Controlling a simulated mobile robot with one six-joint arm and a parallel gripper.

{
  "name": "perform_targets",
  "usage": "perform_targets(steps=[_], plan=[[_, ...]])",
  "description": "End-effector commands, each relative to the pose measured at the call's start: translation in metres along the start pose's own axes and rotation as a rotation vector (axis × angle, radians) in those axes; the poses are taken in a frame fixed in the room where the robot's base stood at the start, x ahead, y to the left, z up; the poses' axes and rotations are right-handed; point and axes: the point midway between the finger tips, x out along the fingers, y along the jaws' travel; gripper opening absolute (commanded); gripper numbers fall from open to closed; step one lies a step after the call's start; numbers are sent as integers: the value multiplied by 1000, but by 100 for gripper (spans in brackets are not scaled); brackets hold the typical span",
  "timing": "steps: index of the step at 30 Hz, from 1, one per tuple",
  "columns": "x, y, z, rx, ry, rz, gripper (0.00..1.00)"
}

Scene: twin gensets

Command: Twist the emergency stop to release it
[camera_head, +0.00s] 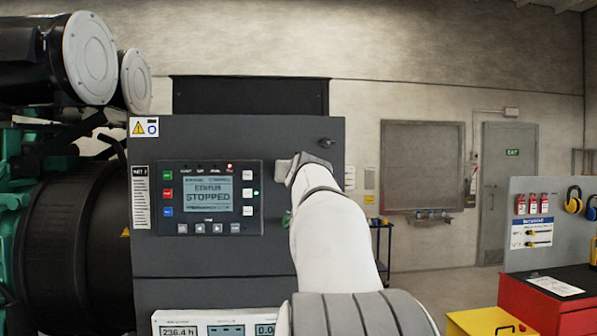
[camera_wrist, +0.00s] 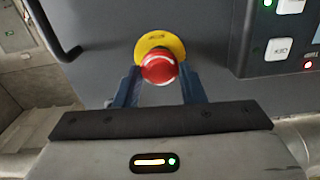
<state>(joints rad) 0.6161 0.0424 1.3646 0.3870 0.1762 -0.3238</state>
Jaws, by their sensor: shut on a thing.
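The emergency stop (camera_wrist: 160,68) is a round red button with pale markings on a yellow backing disc (camera_wrist: 160,43), fixed to the dark grey panel. In the wrist view the two blue fingers of my gripper (camera_wrist: 160,85) stand on either side of the red head, shut on it. In the head view my white arm reaches up to the panel, and my gripper (camera_head: 286,168) is at its right side. The emergency stop is hidden there behind my gripper and wrist.
A black door handle (camera_wrist: 62,40) stands out from the panel in the wrist view. A green generator with a black round housing (camera_head: 75,235) is at left. A red cabinet (camera_head: 550,300) stands at right.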

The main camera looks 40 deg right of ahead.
Motion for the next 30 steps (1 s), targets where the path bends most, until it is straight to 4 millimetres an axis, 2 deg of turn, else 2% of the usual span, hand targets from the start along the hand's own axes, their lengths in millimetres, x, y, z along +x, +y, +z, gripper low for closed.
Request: perform_targets(steps=[21, 30], plan=[[0, 3, 1, 509, -1, 2, 14], [0, 4, 1, 620, 0, 3, 14]])
